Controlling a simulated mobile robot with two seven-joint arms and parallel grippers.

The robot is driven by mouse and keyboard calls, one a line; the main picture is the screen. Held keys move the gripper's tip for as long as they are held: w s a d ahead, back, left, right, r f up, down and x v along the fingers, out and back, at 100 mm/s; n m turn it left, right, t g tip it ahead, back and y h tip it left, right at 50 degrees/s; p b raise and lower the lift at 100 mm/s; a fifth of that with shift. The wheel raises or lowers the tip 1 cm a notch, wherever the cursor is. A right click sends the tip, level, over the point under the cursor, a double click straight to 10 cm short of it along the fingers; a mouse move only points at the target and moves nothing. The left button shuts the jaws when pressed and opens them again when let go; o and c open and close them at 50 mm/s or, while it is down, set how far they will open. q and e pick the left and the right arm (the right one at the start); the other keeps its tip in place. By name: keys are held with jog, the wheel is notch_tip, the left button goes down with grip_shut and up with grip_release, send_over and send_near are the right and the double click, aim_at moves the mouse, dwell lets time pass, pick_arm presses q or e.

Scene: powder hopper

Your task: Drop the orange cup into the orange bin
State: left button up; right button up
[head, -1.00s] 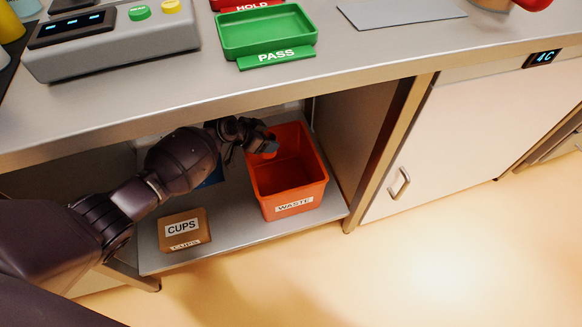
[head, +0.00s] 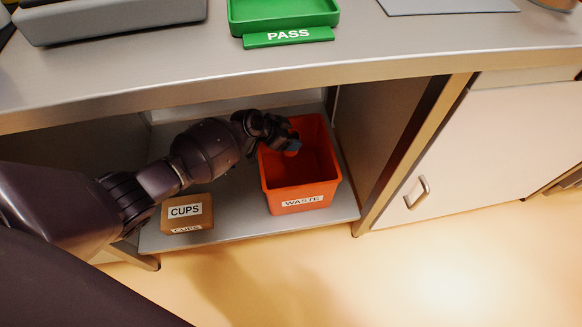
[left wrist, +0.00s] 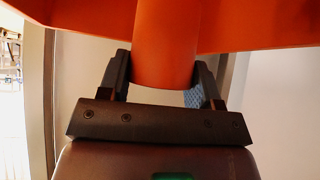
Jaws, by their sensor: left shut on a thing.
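The orange bin (head: 303,196), labelled WASTE, stands on the shelf under the counter, its top open. My left gripper (head: 291,145) is over the left part of the bin's opening. The orange cup (head: 293,153) shows only as a small patch at the fingers in the head view. In the left wrist view the orange cup (left wrist: 166,45) sits between the two fingers of my left gripper (left wrist: 163,82), which are shut on it. My right gripper is not in view.
A brown box labelled CUPS (head: 187,214) sits left of the bin on the shelf (head: 240,222). The counter edge (head: 300,83) runs above, with a green PASS tray (head: 285,14) on it. A cabinet panel (head: 375,140) stands to the right.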

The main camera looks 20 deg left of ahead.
pick_arm(q)
jog(key=shift+f, duration=0.15)
jog(key=o, duration=1)
jog(key=shift+o, duration=0.2)
jog(key=shift+s+a+r, duration=0.1)
jog(key=shift+a+r, duration=0.1)
jog(key=shift+r, duration=0.15)
jog(key=p+v, duration=0.3)
jog(key=v, duration=0.7)
jog(key=shift+s+p, duration=0.15)
jog(key=shift+p, duration=0.25)
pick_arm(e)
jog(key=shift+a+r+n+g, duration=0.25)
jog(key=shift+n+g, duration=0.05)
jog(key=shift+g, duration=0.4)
pick_arm(q)
jog(key=shift+f, duration=0.15)
